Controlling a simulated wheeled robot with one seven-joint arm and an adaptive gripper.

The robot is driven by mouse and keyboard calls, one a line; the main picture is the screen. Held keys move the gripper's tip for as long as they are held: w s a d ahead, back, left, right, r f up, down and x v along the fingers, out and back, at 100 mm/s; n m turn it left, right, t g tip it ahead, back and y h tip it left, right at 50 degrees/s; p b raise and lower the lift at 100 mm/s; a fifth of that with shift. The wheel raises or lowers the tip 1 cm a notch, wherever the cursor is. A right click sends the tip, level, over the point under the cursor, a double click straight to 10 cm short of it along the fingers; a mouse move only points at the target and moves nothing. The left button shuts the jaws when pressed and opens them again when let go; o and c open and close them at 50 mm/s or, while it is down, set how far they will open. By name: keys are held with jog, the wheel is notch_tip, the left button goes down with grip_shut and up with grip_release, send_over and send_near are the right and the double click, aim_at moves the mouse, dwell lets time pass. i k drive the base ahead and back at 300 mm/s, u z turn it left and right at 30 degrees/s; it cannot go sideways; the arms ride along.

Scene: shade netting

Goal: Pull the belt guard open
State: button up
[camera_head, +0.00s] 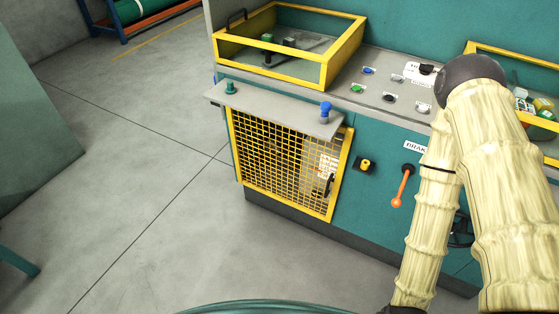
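The belt guard (265,150) is a yellow-framed mesh door low on the front of a teal machine. It looks shut, lying nearly flush with the machine front. A dark upright handle (329,185) is on its right side. Belt parts behind the mesh are hard to make out. My arm, in a cream sleeve, fills the right side of the view and runs down past the bottom edge. My gripper is out of view, so its state and its distance from the handle do not show.
A grey ledge (270,112) with green and blue knobs juts out above the guard. An orange lever (402,186) and a yellow-and-black switch (365,165) are right of it. A yellow-framed box (290,45) is above. Floor (130,190) is clear to the left.

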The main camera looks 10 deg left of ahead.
aim_at(348, 132)
jog(key=u, duration=0.2)
jog(key=k, duration=0.55)
jog(key=u, duration=0.6)
jog(key=k, duration=0.65)
jog(key=z, duration=0.35)
jog(key=i, duration=0.65)
jog(key=u, duration=0.1)
